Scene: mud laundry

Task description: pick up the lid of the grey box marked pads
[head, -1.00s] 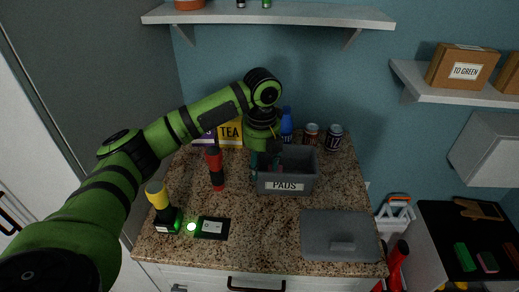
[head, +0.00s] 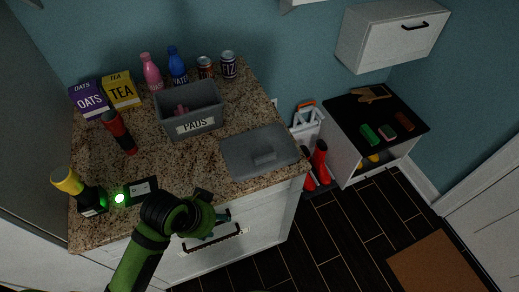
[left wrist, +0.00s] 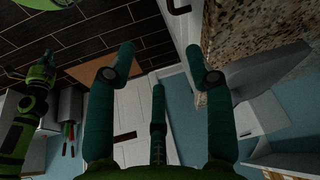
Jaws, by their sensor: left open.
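The grey box marked PADS (head: 193,126) stands open on the granite counter, with something pink inside. Its grey lid (head: 245,143) lies flat on the counter to the right of the box, handle up. The lid also shows at the right of the left wrist view (left wrist: 268,72). My left gripper (head: 222,226) is in front of the counter's front edge, near the drawer handle and apart from the lid. In the left wrist view its teal fingers (left wrist: 160,68) are spread and empty. A green arm of mine (left wrist: 38,80) shows at that view's left; its gripper is unclear.
A black-and-yellow torch (head: 82,190), a dark card (head: 142,190) and a red-and-black torch (head: 119,132) lie left of the box. Bottles and cans stand behind it. The drawer handle (head: 212,240) juts from the counter front. Open floor (head: 340,235) lies to the right.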

